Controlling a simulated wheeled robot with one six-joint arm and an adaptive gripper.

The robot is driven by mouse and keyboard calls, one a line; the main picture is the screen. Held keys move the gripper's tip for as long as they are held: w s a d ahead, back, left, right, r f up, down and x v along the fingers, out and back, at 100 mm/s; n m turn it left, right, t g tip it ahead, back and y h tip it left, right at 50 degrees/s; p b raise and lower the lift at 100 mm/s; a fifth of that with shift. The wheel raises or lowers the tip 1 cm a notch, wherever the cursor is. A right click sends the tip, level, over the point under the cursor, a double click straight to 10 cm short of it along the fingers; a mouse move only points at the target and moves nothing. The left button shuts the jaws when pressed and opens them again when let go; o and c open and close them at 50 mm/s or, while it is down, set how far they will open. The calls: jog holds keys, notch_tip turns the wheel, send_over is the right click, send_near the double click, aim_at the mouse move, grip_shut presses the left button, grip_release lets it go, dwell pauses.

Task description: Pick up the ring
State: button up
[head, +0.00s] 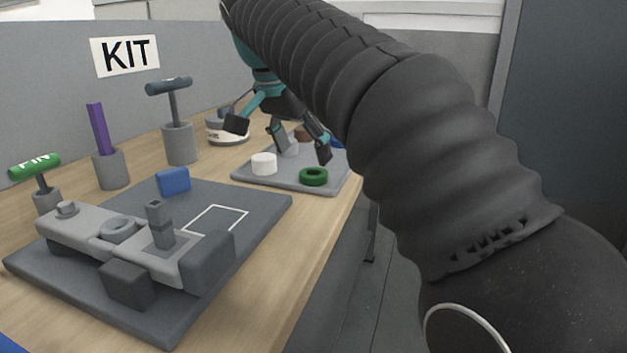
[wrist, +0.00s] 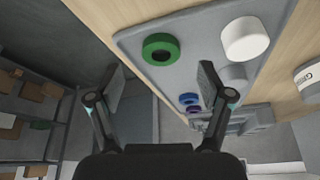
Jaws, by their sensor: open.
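A green ring (head: 313,176) lies flat near the front right edge of a small grey board (head: 250,175) in the head view. In the wrist view the green ring (wrist: 147,57) lies at upper centre, ahead of the space between my fingertips. My gripper (head: 281,136) is open and empty above the board, with one finger near the ring's upper side in the picture. In the wrist view my gripper (wrist: 161,82) shows both fingers spread, nothing between them touching.
A white cylinder (head: 264,163) stands left of the green ring, with small parts behind, partly hidden by my gripper. Several upright tools in grey holders (head: 180,143) line the back left. A larger grey board (head: 260,205) holds the fixture and a blue block (head: 173,181).

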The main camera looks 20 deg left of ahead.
aim_at(309, 176)
jog(key=x, duration=0.3)
jog(key=b+x, duration=0.1)
jog(key=x, duration=0.1)
jog(key=shift+w+r, duration=0.1)
jog(key=shift+w, duration=0.15)
jog(key=c, duration=1.3)
jog(key=shift+o, duration=0.2)
jog(key=shift+r, duration=0.1)
